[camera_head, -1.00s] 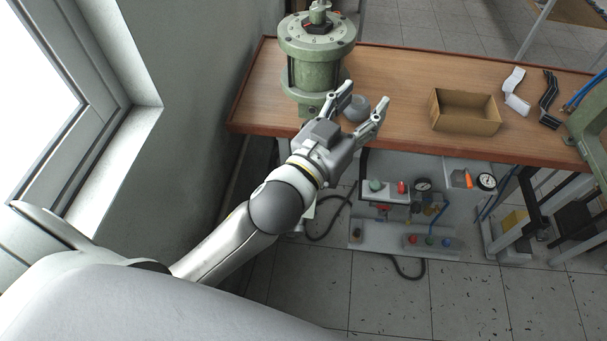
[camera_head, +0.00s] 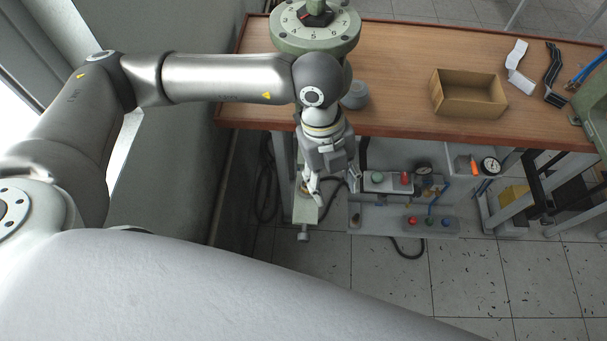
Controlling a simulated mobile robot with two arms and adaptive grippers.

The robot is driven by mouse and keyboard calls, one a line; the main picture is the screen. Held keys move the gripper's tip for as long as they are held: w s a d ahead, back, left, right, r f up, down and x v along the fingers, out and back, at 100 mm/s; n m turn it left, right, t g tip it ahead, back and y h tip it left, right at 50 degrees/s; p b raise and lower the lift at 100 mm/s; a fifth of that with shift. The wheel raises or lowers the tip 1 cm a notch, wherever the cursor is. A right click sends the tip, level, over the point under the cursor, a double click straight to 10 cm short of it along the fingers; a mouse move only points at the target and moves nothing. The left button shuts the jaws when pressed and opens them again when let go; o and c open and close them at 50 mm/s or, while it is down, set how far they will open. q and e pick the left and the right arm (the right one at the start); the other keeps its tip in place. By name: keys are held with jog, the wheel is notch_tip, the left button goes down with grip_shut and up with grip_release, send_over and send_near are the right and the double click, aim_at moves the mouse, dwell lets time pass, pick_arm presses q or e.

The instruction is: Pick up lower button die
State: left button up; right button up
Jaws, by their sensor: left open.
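A small round grey piece (camera_head: 356,96) sits on the wooden table, right of the green press; it may be the lower button die, but I cannot tell for sure. My left arm partly covers it. My left gripper (camera_head: 335,192) is open and empty, pointing down in front of the table's near edge. It is apart from the grey piece, which lies above it in the picture. My right gripper is not in view.
The green press (camera_head: 318,42) with a numbered dial stands at the table's (camera_head: 400,60) left end. An open cardboard box (camera_head: 468,112) sits to the right. White and black brackets lie farther right. Below the table edge is a control panel (camera_head: 385,185) with coloured buttons and gauges.

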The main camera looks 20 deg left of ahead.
pick_arm(q)
jog(key=w+a+n+t+y, duration=0.1)
jog(key=w+a+y, duration=0.15)
jog(key=a, duration=0.25)
jog(key=b, duration=0.3)
send_over(307, 187)
jog(key=f, duration=0.5)
jog(key=shift+d, duration=0.2)
jog(key=shift+w+f, duration=0.1)
jog(key=shift+f, duration=0.15)
notch_tip(307, 187, down, 5)
jog(key=shift+f+b, duration=0.15)
jog(key=shift+b, duration=1.1)
grip_shut()
jog(key=shift+r, duration=0.2)
